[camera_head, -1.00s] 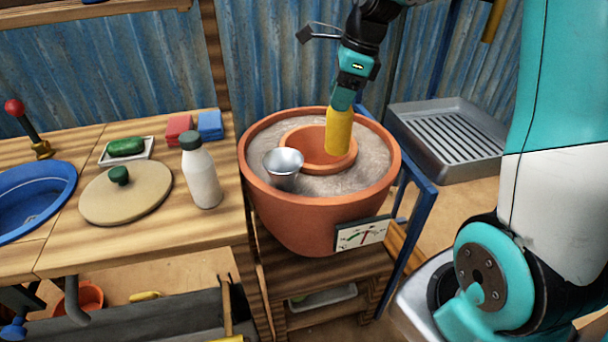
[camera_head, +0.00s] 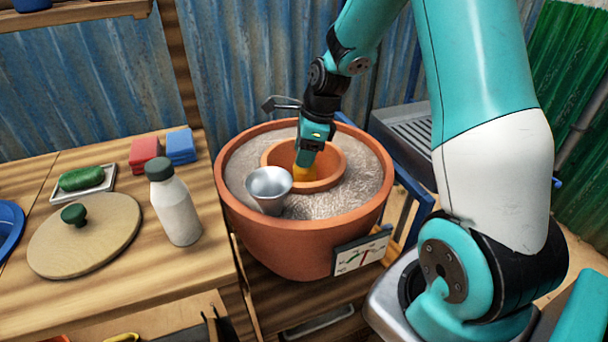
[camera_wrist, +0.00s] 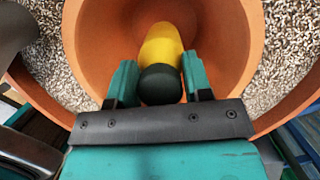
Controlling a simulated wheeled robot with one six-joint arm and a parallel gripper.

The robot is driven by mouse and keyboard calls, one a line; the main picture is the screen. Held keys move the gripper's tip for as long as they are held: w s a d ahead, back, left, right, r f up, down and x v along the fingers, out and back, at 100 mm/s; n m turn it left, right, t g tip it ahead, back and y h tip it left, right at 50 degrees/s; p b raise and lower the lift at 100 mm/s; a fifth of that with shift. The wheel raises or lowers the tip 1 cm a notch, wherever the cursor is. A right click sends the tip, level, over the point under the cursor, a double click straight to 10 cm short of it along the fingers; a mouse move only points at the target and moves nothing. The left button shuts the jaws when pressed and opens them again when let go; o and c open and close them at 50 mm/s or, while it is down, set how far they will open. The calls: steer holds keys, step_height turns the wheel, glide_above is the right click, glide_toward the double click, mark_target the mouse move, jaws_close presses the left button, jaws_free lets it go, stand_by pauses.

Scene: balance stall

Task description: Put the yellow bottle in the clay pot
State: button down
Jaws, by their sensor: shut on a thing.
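The yellow bottle (camera_head: 306,172) is down inside the inner clay pot (camera_head: 334,183), mostly hidden by its rim and my gripper in the head view. In the wrist view the bottle (camera_wrist: 161,45) shows a yellow body and a dark cap, with the inner pot's wall (camera_wrist: 222,28) around it. My gripper (camera_head: 304,160) reaches down into the pot's mouth. In the wrist view its two teal fingers (camera_wrist: 160,85) stand on either side of the dark cap, shut on the bottle. Whether the bottle touches the pot's floor cannot be told.
A larger clay bowl (camera_head: 290,240) of grit surrounds the inner pot. A metal cup (camera_head: 268,188) stands on the grit at its left. A white bottle (camera_head: 175,208), a round wooden lid (camera_head: 95,240) and red and blue blocks (camera_head: 180,147) are on the left counter.

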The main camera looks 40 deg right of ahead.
mark_target(304, 170)
step_height(304, 170, down, 6)
steer(key=shift+r+b, duration=0.25)
steer(key=shift+b, duration=0.2)
steer(key=c, duration=0.5)
jaws_free()
steer(key=shift+r, duration=0.1)
